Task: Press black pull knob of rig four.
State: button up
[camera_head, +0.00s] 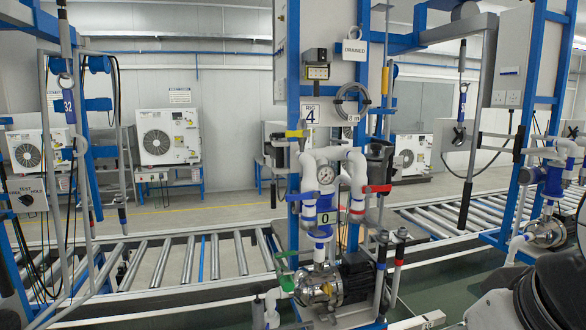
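Rig four stands in the centre, a blue frame with a white sign reading 4 (310,114). It carries white pipes, a round pressure gauge (326,175), a yellow-handled valve (295,134), a red-handled valve (378,189) and a green-handled valve (286,254). A small box with a dark top (317,64) is mounted high on the frame. I cannot tell which part is the black pull knob. Part of my arm shows at the lower right; no gripper fingers are visible.
A silver pump with a black motor (357,277) sits low on rig four. A roller conveyor (200,262) runs behind it. Another rig with a pump (546,233) stands at the right, and a blue frame marked 32 (67,100) at the left. A tag reading DRAINED (354,50) hangs on rig four.

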aim_at(255, 288)
jog(key=i+j, duration=0.25)
jog(key=i, duration=0.15)
jog(key=i+j+u, duration=0.1)
jog(key=i+j, duration=0.15)
jog(key=i, duration=0.2)
jog(key=i+j, duration=0.2)
jog(key=i, duration=0.2)
